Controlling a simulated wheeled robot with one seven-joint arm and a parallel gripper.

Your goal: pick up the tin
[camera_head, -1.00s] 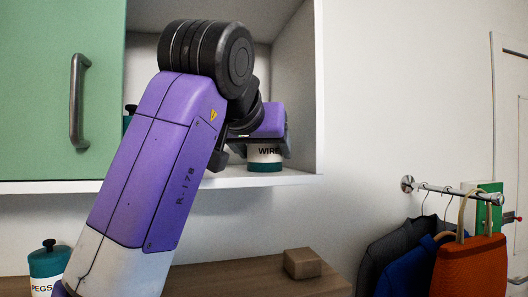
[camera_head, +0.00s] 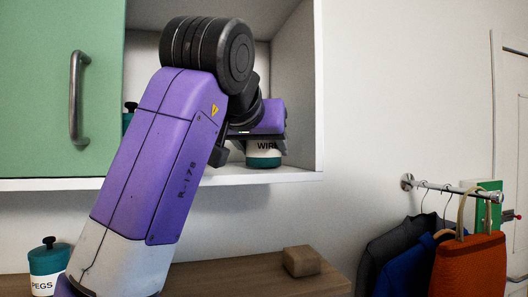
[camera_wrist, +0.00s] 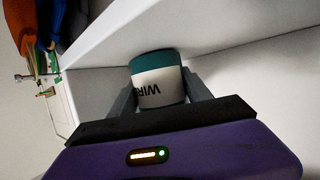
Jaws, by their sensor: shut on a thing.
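A white and teal tin (camera_head: 264,155) marked WIRE is at the open shelf, low over its board. The tin also shows in the wrist view (camera_wrist: 157,78), upside down there, between the two grey fingers. My gripper (camera_wrist: 160,92) is shut on the tin, one finger on each side. In the head view my arm and wrist hide most of the gripper and the top of the tin. A small gap under the tin seems to show, but its size is hard to tell.
A teal tin marked PEGS (camera_head: 48,267) stands on the wooden counter (camera_head: 220,277), beside a wooden block (camera_head: 301,261). Another teal tin (camera_head: 128,116) is mostly hidden behind my arm. A green cabinet door (camera_head: 40,110) is at left; clothes hang from a rail at right.

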